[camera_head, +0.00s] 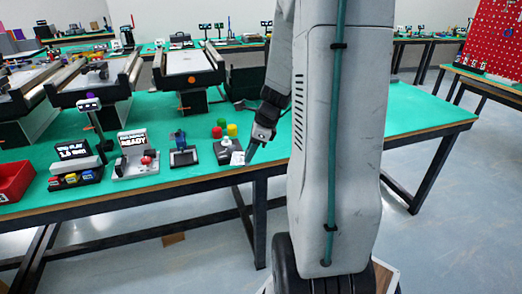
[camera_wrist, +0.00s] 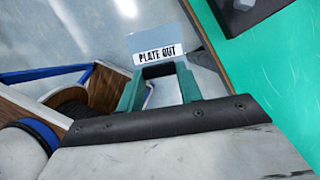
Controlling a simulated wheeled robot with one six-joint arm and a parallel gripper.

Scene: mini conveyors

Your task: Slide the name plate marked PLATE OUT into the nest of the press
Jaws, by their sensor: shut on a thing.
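The name plate marked PLATE OUT (camera_wrist: 157,42) is a pale grey plate with black letters on a white strip. In the wrist view it sits at the tips of my gripper (camera_wrist: 160,78), whose teal fingers are shut on its near edge. In the head view my gripper (camera_head: 249,153) hangs at the table's front edge, and a small whitish plate (camera_head: 238,158) shows beside its tips. A small dark stand with a blue upright (camera_head: 182,148) may be the press; its nest cannot be made out.
A READY display unit (camera_head: 134,150), a button box (camera_head: 76,165) and a red bin (camera_head: 14,180) stand farther left. Conveyors (camera_head: 189,64) stand behind. The green table (camera_head: 410,118) is clear at right.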

